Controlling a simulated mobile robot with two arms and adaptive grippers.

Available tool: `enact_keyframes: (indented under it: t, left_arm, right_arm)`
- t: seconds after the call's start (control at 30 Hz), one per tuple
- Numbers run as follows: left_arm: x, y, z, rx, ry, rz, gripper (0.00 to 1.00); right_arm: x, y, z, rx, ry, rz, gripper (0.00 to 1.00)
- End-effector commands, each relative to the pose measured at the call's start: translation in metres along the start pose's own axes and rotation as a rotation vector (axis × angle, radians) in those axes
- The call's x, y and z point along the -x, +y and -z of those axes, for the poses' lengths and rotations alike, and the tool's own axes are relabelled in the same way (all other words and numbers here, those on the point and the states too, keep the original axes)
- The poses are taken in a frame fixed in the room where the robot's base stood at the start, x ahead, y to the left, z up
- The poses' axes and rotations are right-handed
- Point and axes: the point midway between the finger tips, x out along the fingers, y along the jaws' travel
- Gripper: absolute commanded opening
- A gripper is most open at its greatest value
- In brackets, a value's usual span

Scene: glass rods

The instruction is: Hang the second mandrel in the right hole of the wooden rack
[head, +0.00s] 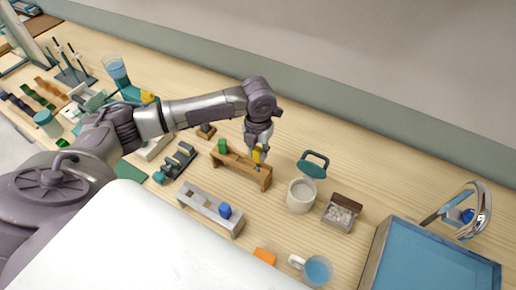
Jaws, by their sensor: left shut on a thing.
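The wooden rack (238,170) is a brown bench-like stand in the middle of the table. A green-handled mandrel (222,146) stands at its left end. My left gripper (257,147) is shut on a yellow-handled mandrel (257,155), upright over the right part of the rack. The lower end of this mandrel is at the rack's top near the right hole. I cannot tell how deep it sits, as the hole and rod are too small to see. My right gripper is not in view.
A grey rack (207,207) with a blue-handled piece (225,211) stands in front. Bare table lies behind the rack.

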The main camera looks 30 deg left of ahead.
Motion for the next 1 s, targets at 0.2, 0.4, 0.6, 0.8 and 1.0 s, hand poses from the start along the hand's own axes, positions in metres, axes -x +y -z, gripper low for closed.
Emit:
enact_keyframes:
  t: [0.2,0.4,0.6,0.8,1.0]
  left_arm:
    - [-0.01,0.0,0.0,-0.001,0.001,0.0,0.0]
    - [-0.018,0.0,0.0,-0.001,0.001,0.0,0.0]
    - [-0.026,0.0,0.0,-0.001,0.001,0.0,0.0]
    - [-0.034,0.0,0.0,-0.001,0.0,0.0,0.0]
    - [-0.042,0.0,0.0,-0.001,0.0,0.0,0.0]
  right_arm:
    - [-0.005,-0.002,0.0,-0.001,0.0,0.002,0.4]
    - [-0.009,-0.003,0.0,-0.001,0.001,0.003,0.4]
    - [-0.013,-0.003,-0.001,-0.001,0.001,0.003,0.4]
    - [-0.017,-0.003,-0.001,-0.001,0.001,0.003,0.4]
    - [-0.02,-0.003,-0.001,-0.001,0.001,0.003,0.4]
